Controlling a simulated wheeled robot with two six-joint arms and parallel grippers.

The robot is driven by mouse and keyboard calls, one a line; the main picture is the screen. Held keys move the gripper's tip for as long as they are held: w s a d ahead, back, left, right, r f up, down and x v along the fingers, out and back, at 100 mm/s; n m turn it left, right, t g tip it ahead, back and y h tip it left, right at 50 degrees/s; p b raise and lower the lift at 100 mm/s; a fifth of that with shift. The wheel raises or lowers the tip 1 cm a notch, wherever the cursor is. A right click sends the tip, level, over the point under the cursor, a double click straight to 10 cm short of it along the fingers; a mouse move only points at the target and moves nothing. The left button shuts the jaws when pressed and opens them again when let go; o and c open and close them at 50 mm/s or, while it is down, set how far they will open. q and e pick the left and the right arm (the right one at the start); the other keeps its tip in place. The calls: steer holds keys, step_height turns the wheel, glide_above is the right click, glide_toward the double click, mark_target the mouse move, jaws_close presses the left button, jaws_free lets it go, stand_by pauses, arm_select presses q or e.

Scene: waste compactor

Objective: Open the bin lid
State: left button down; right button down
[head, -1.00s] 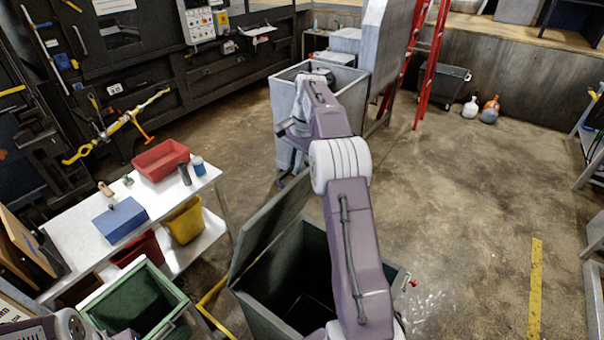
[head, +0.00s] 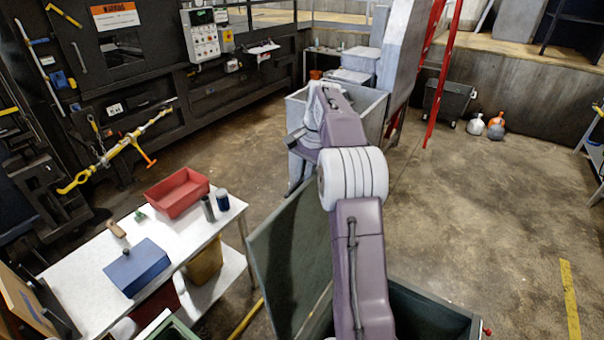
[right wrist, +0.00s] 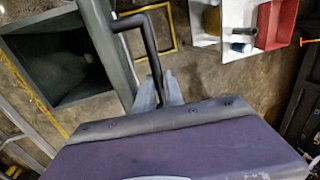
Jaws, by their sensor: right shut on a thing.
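The green bin (head: 430,312) stands at the lower middle of the head view, partly behind my right arm. Its lid (head: 290,255) is raised and stands steeply at the bin's left side, with a broad face showing. Part of the bin's dark opening shows right of the arm. In the right wrist view the lid appears as a grey edge (right wrist: 110,50) with a dark bar handle (right wrist: 150,50). My right gripper (right wrist: 158,95) is shut on this handle; its hold is partly hidden by the wrist body. My left gripper is not in view.
A white table (head: 75,280) at left carries a red tray (head: 178,192), a blue box (head: 137,267) and small items. A yellow bin (head: 205,265) is below. A grey container (head: 370,112) stands behind my arm. The floor at right is clear.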

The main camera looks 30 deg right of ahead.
steer(key=shift+w, duration=0.25)
steer(key=shift+w+a+f, duration=0.15)
steer(key=shift+w+a, duration=0.1)
steer(key=shift+w, duration=0.3)
steer(key=c, duration=1.5)
jaws_free()
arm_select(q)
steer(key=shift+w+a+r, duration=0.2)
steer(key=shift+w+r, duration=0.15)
arm_select(e)
steer(key=shift+o, duration=0.2)
steer(key=shift+a, duration=0.1)
steer(key=shift+f, duration=0.1)
